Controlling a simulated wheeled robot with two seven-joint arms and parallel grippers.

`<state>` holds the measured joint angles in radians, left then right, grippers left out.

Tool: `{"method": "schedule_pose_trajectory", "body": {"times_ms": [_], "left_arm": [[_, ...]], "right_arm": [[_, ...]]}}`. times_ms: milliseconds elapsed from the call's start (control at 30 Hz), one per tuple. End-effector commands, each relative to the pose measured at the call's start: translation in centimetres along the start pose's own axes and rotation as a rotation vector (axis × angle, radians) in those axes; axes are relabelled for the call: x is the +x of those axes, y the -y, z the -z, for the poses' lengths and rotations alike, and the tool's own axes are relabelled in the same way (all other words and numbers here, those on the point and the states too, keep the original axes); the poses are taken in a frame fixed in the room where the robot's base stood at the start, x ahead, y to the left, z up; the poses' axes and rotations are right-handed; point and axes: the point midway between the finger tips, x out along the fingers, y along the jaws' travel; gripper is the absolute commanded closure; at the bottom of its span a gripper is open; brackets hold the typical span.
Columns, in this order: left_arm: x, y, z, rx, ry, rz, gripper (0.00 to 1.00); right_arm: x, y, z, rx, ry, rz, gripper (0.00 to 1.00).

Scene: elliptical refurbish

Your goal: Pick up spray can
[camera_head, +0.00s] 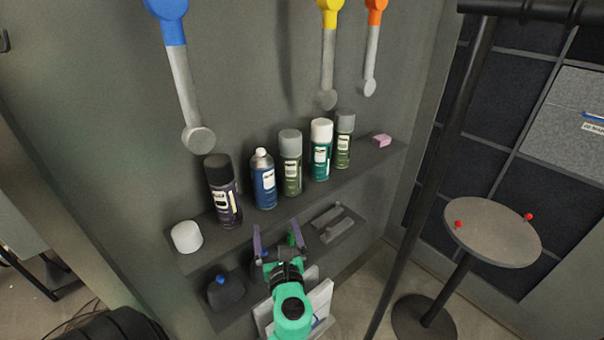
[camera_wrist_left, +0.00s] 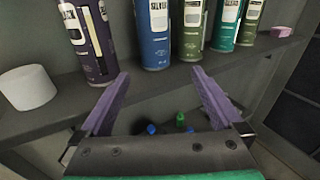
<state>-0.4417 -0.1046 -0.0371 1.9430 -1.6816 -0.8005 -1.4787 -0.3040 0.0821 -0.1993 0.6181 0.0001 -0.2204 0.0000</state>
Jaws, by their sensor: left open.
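Several spray cans stand upright in a row on a grey wall shelf in the head view: a dark purple can with a black cap (camera_head: 223,192), a blue can (camera_head: 264,182), a green can with a grey cap (camera_head: 291,165), a teal can with a white cap (camera_head: 320,152) and another green can (camera_head: 344,140). My left gripper (camera_head: 277,232) is open and empty, in front of the shelf and below the cans. In the left wrist view, the purple can (camera_wrist_left: 87,38) is ahead to the left and the blue can (camera_wrist_left: 153,35) is ahead between the fingers' directions, apart from them. My right gripper is not seen.
A white cylinder (camera_head: 187,237) sits at the shelf's left end and a pink block (camera_head: 381,141) at its right. A lower shelf holds a dark bottle with a blue top (camera_head: 225,292). A round stool (camera_head: 492,233) and dark pole stand right. Tools hang above.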

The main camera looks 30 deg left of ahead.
Motion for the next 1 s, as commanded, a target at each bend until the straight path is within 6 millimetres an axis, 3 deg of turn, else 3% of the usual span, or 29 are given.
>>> {"method": "schedule_pose_trajectory", "body": {"times_ms": [100, 167, 400, 800, 1000], "left_arm": [[0.2, -0.4, -2.0, 0.045, 0.051, -0.021, 0.00], [1.1, -0.4, -2.1, 0.047, 0.053, -0.021, 0.00], [7.2, -0.5, -2.3, 0.043, 0.052, -0.019, 0.00], [13.7, -0.9, -2.2, 0.042, 0.049, -0.017, 0.00], [14.4, -1.0, -2.4, 0.044, 0.047, -0.016, 0.00]], "right_arm": [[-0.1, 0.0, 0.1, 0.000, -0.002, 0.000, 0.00], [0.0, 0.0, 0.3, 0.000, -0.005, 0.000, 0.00], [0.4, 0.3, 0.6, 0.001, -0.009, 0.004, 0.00], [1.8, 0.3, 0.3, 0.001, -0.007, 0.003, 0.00], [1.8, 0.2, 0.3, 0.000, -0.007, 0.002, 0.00]]}}
